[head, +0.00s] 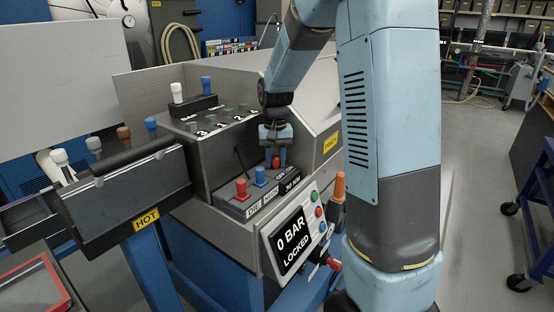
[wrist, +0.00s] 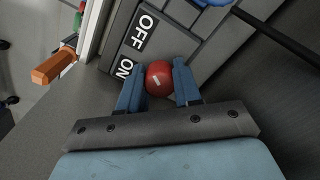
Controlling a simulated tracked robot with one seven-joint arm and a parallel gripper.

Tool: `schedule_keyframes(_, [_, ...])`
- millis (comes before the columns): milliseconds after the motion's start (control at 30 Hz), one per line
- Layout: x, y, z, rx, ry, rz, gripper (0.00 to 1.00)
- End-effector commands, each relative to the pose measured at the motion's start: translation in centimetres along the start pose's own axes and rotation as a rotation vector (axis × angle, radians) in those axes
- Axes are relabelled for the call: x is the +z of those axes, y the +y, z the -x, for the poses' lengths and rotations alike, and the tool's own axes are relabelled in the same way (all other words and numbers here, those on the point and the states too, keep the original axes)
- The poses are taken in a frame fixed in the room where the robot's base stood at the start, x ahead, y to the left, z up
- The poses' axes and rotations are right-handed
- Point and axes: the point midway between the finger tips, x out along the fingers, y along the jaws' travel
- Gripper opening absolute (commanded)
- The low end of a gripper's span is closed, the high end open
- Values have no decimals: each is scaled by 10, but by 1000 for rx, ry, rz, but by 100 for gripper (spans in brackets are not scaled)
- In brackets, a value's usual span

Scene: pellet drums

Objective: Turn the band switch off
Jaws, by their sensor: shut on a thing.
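The red knob of a switch shows in the wrist view (wrist: 158,78) and in the head view (head: 276,162). It is the rearmost of the knobs on the low dark switch box (head: 233,205). My gripper (head: 276,145) reaches down onto it from above. In the wrist view my gripper's blue fingers (wrist: 159,88) are shut on the red knob, one on each side. The ON label (wrist: 125,68) is level with the knob, and the OFF label (wrist: 142,32) is farther up the box. The lever below the knob is hidden.
A blue knob (head: 260,177) and another red knob (head: 241,188) stand close by on the same box. A panel (head: 293,240) reading "0 BAR LOCKED" is in front. An orange handle (head: 338,186) stands at the right. A thin dark rod (head: 240,163) rises behind the box.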

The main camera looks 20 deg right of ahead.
Motion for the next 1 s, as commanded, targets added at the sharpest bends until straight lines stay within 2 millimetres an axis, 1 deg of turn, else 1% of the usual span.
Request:
schedule_keyframes(33, [-3, 0, 2, -1, 9, -20, 3])
schedule_keyframes(300, [-3, -1, 2, -2, 8, -87, 3])
schedule_keyframes(767, [-2, -2, 2, -2, 7, -96, 3])
schedule_keyframes(800, [-2, -2, 2, -2, 7, -96, 37])
schedule_keyframes(1000, [-1, -2, 1, -1, 3, -95, 56])
